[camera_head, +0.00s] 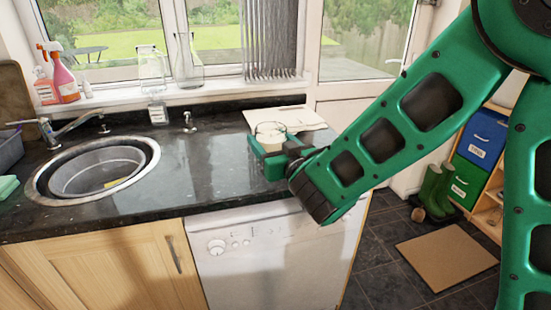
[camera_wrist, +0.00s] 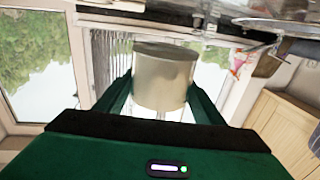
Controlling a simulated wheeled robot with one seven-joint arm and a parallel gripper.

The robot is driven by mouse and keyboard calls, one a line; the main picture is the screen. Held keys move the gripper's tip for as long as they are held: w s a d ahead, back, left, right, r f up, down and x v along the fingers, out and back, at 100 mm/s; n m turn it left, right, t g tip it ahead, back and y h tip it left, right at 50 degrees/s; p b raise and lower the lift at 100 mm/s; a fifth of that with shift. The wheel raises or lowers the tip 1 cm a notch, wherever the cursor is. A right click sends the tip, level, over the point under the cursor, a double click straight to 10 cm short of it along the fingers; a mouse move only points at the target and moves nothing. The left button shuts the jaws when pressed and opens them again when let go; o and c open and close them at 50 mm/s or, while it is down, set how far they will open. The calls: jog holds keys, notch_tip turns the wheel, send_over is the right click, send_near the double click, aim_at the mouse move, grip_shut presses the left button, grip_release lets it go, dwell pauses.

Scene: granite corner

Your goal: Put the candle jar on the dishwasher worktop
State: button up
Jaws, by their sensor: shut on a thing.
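The candle jar (camera_head: 270,132) is a clear, round glass with cream wax inside. It is over the black worktop (camera_head: 205,165), above the white dishwasher (camera_head: 268,255), near the worktop's right end. My gripper (camera_head: 267,157) is shut on the jar, with a green finger on each side. In the wrist view the cream jar (camera_wrist: 164,78) sits between the two fingers of my gripper (camera_wrist: 161,92). The fingers hide the jar's base in the head view, so I cannot tell whether it touches the worktop.
A pale board or paper (camera_head: 293,117) lies behind the jar. The round sink (camera_head: 95,172) and tap (camera_head: 70,128) are at the left. Bottles (camera_head: 65,78) and glassware (camera_head: 152,70) stand along the windowsill. The worktop between sink and jar is clear.

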jog(key=w+d+f, duration=0.1)
jog(key=w+f, duration=0.1)
jog(key=w, duration=0.1)
jog(key=w+d+f, duration=0.1)
jog(key=w+f, duration=0.1)
jog(key=w, duration=0.1)
jog(key=w+d+f, duration=0.1)
jog(key=w, duration=0.2)
jog(key=shift+d+f, duration=0.2)
jog(key=shift+f, duration=2.2)
jog(key=shift+f, duration=0.1)
jog(key=o, duration=1.3)
jog(key=shift+o, duration=0.2)
